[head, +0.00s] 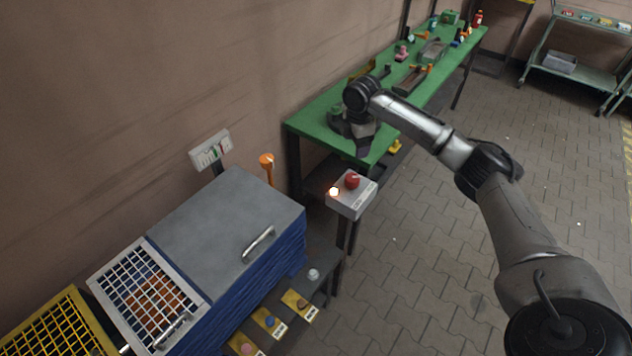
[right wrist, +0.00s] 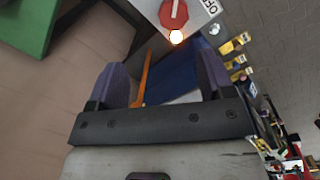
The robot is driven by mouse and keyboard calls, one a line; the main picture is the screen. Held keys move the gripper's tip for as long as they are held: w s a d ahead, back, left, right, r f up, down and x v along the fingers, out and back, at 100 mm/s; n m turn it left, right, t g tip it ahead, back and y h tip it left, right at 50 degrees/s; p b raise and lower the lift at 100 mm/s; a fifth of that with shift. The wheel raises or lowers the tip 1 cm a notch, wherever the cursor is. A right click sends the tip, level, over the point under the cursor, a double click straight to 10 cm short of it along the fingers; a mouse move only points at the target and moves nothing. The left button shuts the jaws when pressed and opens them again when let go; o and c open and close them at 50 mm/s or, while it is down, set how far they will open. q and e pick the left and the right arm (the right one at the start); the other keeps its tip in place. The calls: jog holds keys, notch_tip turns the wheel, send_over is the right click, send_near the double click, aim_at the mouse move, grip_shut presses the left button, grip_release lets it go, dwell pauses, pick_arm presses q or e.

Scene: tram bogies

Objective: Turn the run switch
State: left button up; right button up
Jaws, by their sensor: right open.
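The run switch is a red knob (head: 352,180) on a small grey box (head: 347,205) on a post. A lamp (head: 334,191) glows orange-white beside it. In the right wrist view the red knob (right wrist: 173,13) is at the top edge, with the lit lamp (right wrist: 176,36) just below and a label reading OFF to its right. My right gripper (head: 363,150) hangs above and behind the box, near the green table's corner, apart from the knob. In the right wrist view its two fingers (right wrist: 161,75) are spread with nothing gripped between them. My left gripper is not in view.
A green table (head: 310,123) with parts and tools stands behind the box. A blue cabinet with a grey lid (head: 225,215) and an orange-topped post (head: 267,160) stand left. Yellow-labelled buttons (head: 270,322) lie in front.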

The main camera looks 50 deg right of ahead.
aim_at(353, 177)
jog(key=f+n+b, duration=0.1)
jog(key=f+n, duration=0.1)
jog(key=f, duration=0.2)
jog(key=f+n, duration=0.2)
jog(key=f, duration=0.3)
jog(key=s+f+n+b, duration=0.1)
jog(key=f, duration=0.4)
jog(key=shift+a+n+y+b, duration=0.3)
jog(key=shift+a+n+y, duration=0.05)
jog(key=shift+n+y, duration=0.05)
